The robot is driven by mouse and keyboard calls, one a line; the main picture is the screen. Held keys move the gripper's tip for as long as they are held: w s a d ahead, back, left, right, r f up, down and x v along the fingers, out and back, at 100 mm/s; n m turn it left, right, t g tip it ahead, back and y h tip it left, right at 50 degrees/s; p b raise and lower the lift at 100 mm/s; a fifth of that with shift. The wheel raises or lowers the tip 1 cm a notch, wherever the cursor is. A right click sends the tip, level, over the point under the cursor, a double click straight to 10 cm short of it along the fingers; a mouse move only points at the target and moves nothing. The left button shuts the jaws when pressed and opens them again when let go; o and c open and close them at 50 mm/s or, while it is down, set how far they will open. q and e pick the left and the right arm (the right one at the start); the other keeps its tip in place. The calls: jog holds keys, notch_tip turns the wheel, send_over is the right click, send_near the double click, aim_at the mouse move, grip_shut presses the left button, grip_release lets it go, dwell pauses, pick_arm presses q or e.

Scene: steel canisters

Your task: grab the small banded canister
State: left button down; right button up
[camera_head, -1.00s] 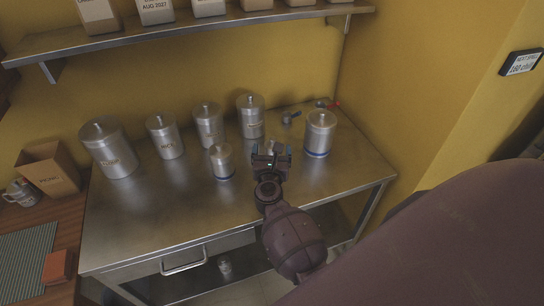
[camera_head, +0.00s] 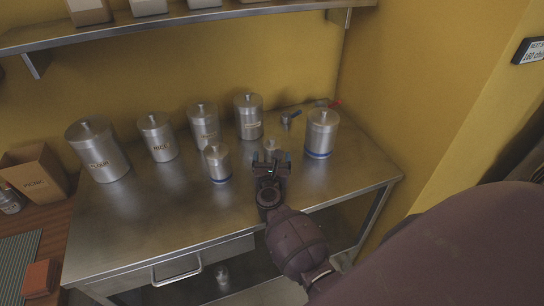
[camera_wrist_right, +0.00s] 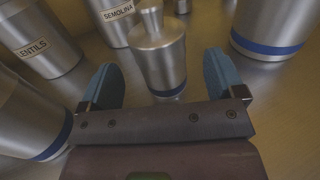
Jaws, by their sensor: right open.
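A small steel canister (camera_head: 272,146) with a knobbed lid stands behind my right gripper (camera_head: 271,160), which hides its lower part in the head view. In the right wrist view this small canister (camera_wrist_right: 159,55) stands upright between and ahead of the two blue fingertips, with a hint of blue at its foot. The right gripper (camera_wrist_right: 165,85) is open, and I see a gap on each side of the canister. A medium canister (camera_head: 216,160) with a blue band stands to the left, and a large blue-banded canister (camera_head: 321,130) to the right. My left gripper is not in view.
Several labelled canisters stand behind and left, including lentils (camera_wrist_right: 38,38) and semolina (camera_wrist_right: 113,14). Measuring scoops (camera_head: 290,116) lie at the back of the steel table (camera_head: 150,225). A shelf (camera_head: 180,22) hangs above. The table's front left is clear.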

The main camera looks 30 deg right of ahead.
jog(key=shift+x, duration=1.95)
jog(key=shift+s, duration=0.1)
jog(key=shift+c, duration=0.3)
jog(key=c, duration=1)
